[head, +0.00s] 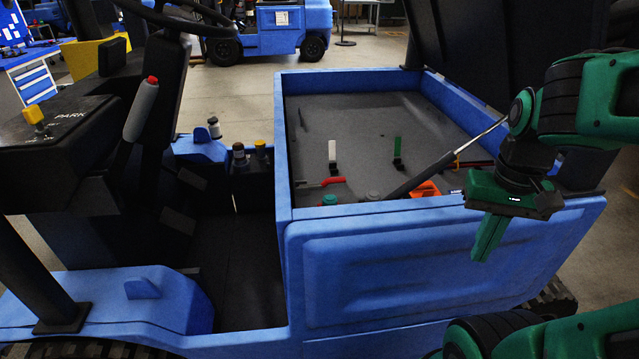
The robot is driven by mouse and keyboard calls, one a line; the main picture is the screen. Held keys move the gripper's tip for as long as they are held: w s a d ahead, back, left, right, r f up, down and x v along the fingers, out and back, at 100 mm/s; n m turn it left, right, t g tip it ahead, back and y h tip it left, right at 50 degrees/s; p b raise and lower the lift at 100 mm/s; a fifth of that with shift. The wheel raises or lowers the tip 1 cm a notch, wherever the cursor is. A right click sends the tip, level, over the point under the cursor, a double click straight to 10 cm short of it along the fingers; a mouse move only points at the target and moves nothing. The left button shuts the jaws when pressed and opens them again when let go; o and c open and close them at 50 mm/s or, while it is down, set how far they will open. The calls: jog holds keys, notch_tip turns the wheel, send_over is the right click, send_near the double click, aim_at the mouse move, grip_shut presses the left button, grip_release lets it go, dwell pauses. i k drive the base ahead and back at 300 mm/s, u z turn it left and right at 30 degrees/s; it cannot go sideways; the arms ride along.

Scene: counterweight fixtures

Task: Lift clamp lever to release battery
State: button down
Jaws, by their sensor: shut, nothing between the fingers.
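A large grey block, seemingly the battery (370,112), fills the open bay of a blue vehicle. A white upright handle (333,151) and a green upright handle (397,148) stand on it on small black bases. A red lever (323,183) lies nearly flat near the front left of the bay, and an orange part (426,189) sits at the front right. Which of these is the clamp lever I cannot tell. My green gripper (480,253) is shut and empty, pointing down outside the bay's front wall, apart from all of these handles.
The bay's blue front wall (440,245) stands between my gripper and the inside. A raised dark cover (490,45) and a slanted strut (450,160) rise at the right. A seat area with a red-topped lever (141,108) is on the left.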

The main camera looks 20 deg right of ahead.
aim_at(325, 182)
jog(key=u, duration=0.4)
jog(key=k, duration=1.1)
jog(key=z, duration=0.35)
jog(key=i, duration=1.5)
jog(key=u, duration=0.05)
